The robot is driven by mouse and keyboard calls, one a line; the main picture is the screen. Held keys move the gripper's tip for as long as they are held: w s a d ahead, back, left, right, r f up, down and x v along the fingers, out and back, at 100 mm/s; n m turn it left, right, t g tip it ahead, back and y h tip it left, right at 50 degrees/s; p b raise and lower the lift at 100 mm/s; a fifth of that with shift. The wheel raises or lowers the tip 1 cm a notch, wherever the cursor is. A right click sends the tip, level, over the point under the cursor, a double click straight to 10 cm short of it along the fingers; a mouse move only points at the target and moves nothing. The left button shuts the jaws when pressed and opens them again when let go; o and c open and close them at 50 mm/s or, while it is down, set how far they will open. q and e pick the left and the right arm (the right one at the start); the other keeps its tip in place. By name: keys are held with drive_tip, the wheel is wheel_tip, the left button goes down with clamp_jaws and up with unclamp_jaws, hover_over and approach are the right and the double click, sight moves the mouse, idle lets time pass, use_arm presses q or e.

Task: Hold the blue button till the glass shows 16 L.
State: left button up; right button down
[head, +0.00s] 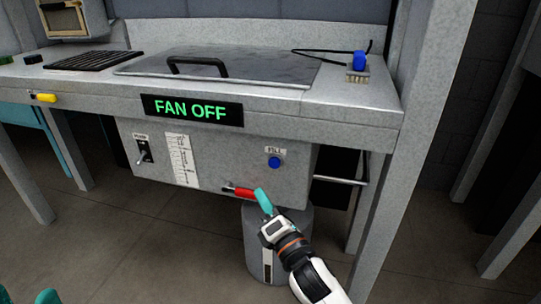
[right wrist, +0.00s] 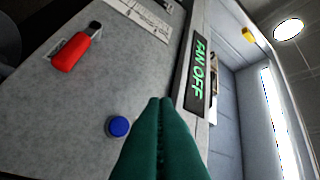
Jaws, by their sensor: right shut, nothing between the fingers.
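The blue button (head: 274,162) sits on the grey front panel under a small label that seems to read FILL. In the right wrist view the button (right wrist: 118,126) lies just left of my fingers, uncovered. My right gripper (head: 263,196) has its teal fingers shut and empty, below the button in the head view, apart from it as far as I can tell. The fingertips also show in the right wrist view (right wrist: 161,102). A white scale strip (head: 182,160) is on the panel; its level is too small to read. Teal tips, likely my left gripper (head: 30,296), show at the bottom left edge.
A red handle (head: 243,193) is at the panel's lower edge, close beside my right fingers. A grey cylinder (head: 300,235) stands below. A toggle switch (head: 143,152) is at the panel's left. A sign (head: 192,110) reads FAN OFF. A metal rail (head: 340,181) is to the right.

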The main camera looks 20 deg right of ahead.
sight(270, 163)
drive_tip(key=shift+f, duration=0.2)
drive_tip(key=shift+w, duration=0.1)
drive_tip(key=shift+w+d+b, duration=0.2)
drive_tip(key=shift+w+d, duration=0.65)
drive_tip(key=shift+w, duration=0.35)
drive_tip(key=shift+w+d+b, duration=0.15)
drive_tip(key=shift+w+d, duration=0.65)
drive_tip(key=shift+w, duration=0.4)
drive_tip(key=shift+w+d+b, duration=0.2)
drive_tip(key=shift+w+d, duration=0.65)
drive_tip(key=shift+w, duration=0.35)
drive_tip(key=shift+r, duration=0.1)
drive_tip(key=shift+w+d, duration=0.2)
drive_tip(key=shift+w, duration=0.15)
drive_tip(key=shift+w+d, duration=0.3)
drive_tip(key=shift+w, duration=0.05)
idle(3.3)
